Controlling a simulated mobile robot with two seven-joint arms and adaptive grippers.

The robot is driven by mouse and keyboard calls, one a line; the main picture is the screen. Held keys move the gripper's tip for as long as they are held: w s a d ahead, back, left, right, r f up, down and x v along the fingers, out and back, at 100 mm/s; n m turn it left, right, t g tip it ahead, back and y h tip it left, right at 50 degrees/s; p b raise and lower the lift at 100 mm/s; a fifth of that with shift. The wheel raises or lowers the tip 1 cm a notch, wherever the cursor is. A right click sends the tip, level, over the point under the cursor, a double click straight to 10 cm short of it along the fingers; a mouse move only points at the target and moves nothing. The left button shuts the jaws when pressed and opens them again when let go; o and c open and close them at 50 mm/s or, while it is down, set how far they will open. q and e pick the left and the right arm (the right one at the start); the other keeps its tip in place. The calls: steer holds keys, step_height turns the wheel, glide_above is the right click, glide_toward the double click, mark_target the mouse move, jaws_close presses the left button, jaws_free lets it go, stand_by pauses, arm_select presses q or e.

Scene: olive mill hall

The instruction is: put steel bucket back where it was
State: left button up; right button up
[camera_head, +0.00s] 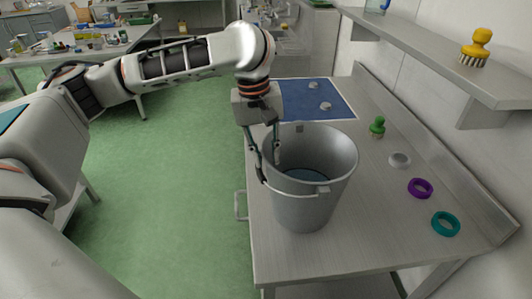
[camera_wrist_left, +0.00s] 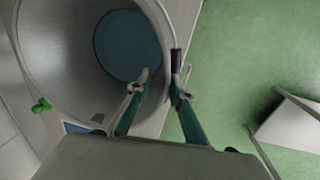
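The steel bucket (camera_head: 308,208) stands upright on the steel table near its left edge, in front of the blue mat. Its inside bottom looks dark blue; I cannot tell why. My left gripper (camera_head: 268,166) reaches down over the bucket's left rim, with one finger inside and one outside. The fingers stand apart, with a gap visible beside the wall. The left wrist view shows the bucket (camera_wrist_left: 75,60) and my left gripper's fingertips (camera_wrist_left: 160,74) on either side of its wall. My right gripper is in neither view.
The blue mat (camera_head: 335,104) behind holds small grey pieces. A shelf (camera_head: 440,58) with a yellow brush (camera_head: 476,48) overhangs the right side. The table front is clear.

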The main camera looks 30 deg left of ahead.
arm_select(q)
step_height(320, 180, up, 12)
steer(key=a, duration=0.1)
steer(key=shift+s, duration=0.45)
steer(key=shift+a, duration=0.1)
stand_by(0.5)
